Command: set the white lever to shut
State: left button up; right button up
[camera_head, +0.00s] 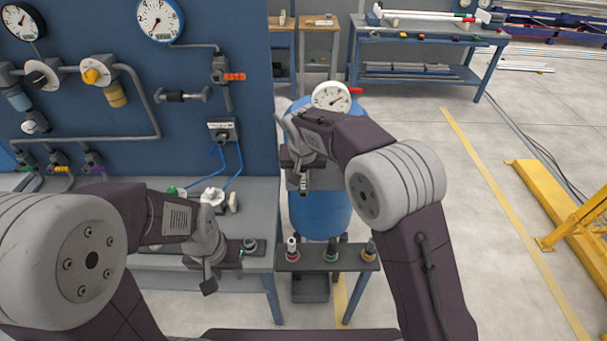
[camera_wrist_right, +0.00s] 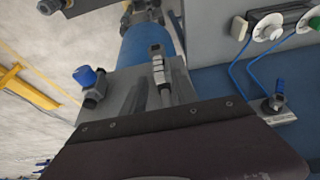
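No white lever can be clearly told apart. White candidates are a small white fitting (camera_head: 35,127) low on the left of the blue panel and a white round knob (camera_head: 212,195) on the bench. My left gripper (camera_head: 225,265) is low over the bench's front edge, its dark fingers apart. My right gripper (camera_head: 302,180) is in front of the blue tank (camera_head: 320,213), away from both white parts. Its fingertips are not clear in the head view, and the right wrist view mostly shows a dark link and plate, so its opening cannot be told.
The blue panel (camera_head: 185,120) carries gauges, pipes and an orange-handled valve (camera_head: 235,77). A small rack (camera_head: 345,261) with several fittings stands before the tank. A pressure gauge (camera_head: 331,97) tops the tank. A yellow frame (camera_head: 570,225) stands right; the floor between is clear.

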aim_at(303, 186)
jog(key=shift+x, duration=1.25)
grip_shut()
dwell(0.4)
